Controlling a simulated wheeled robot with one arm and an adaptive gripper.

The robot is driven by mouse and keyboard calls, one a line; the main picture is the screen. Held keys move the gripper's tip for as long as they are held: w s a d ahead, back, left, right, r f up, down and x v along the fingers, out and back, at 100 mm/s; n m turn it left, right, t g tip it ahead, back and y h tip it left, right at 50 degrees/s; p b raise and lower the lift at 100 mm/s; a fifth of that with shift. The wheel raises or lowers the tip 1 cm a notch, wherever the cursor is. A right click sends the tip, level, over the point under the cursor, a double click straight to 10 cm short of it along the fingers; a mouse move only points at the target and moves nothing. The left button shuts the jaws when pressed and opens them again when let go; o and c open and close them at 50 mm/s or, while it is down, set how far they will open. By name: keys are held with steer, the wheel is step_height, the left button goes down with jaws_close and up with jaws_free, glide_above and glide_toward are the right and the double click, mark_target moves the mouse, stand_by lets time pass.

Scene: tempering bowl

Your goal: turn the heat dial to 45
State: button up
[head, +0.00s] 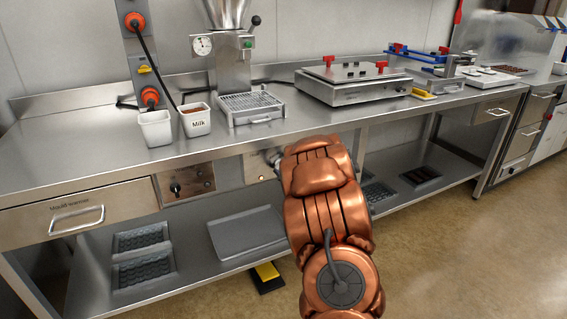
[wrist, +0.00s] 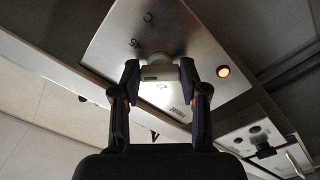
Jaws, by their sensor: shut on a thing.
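The heat dial (wrist: 160,72) is a pale knob on a metal panel (wrist: 220,40) in the wrist view. The panel bears "Heat", a C and what looks like 45, all appearing turned over. My gripper (wrist: 160,76) has one dark finger on each side of the knob and is shut on it. The knob's pointer and exact setting cannot be made out. An orange lamp (wrist: 223,71) glows right of the dial.
Left of my arm, another panel (head: 186,183) carries a dark knob, beside a drawer (head: 76,218). White tubs (head: 156,128), one marked Milk (head: 196,119), stand above near the bench edge. A lower shelf (head: 190,264) holds trays. Floor at the right is clear.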

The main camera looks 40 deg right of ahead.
steer(key=shift+a+m+p, duration=0.2)
steer(key=shift+m+p, duration=2.5)
steer(key=shift+m, duration=1.6)
steer(key=shift+f, duration=0.1)
steer(key=o, duration=1.1)
steer(key=shift+o, duration=0.2)
steer(key=v, duration=1.1)
steer(key=shift+s, duration=0.4)
